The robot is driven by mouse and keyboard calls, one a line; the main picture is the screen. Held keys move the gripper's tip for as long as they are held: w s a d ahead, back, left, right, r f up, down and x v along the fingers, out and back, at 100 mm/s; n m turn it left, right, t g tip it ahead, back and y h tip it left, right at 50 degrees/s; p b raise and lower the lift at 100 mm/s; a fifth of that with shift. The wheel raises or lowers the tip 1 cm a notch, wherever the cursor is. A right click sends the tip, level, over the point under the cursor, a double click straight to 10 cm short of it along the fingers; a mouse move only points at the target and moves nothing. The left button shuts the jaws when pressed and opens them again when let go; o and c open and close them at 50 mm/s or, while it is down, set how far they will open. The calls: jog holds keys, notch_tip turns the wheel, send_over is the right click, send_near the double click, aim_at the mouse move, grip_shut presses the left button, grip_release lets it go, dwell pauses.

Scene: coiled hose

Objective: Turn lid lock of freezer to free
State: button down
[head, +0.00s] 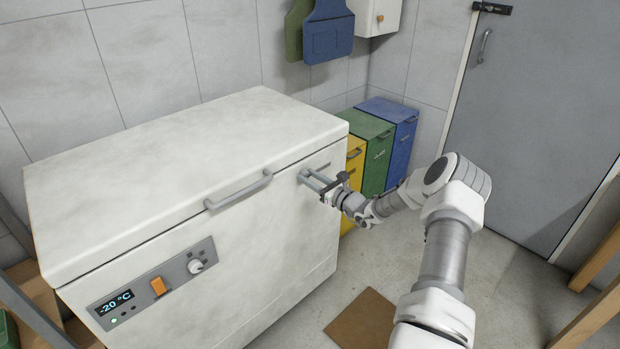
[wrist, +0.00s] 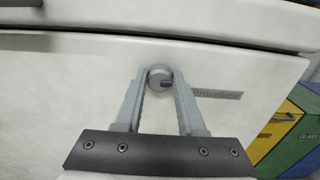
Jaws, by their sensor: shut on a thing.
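A white chest freezer (head: 200,170) stands at the left with its lid down. The lid lock (wrist: 161,78) is a small round grey knob on the front face, just below the lid seam near the right end. My gripper (head: 306,178) reaches the front from the right. In the wrist view its two fingers (wrist: 161,80) are shut on the lock, one on each side. A dark mark shows on the lock's face. In the head view the fingers mostly hide the lock.
A lid handle (head: 239,190) sits left of the lock. A control panel (head: 155,282) with a display, orange switch and dial is lower left. Yellow, green (head: 371,140) and blue (head: 396,120) bins stand behind my gripper. A brown mat (head: 361,318) lies on the floor.

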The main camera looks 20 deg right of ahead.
jog(key=shift+n, duration=0.3)
jog(key=n+b, duration=0.1)
jog(key=n, duration=0.2)
jog(key=shift+f+n, duration=0.15)
jog(key=shift+n, duration=0.25)
jog(key=n+b, duration=0.5)
jog(key=n, duration=0.1)
jog(key=n+b, duration=0.5)
jog(key=n, duration=0.2)
jog(key=shift+a+f, duration=0.15)
jog(key=shift+s+n, duration=0.1)
jog(key=shift+n, duration=0.3)
jog(key=c, duration=0.5)
grip_release()
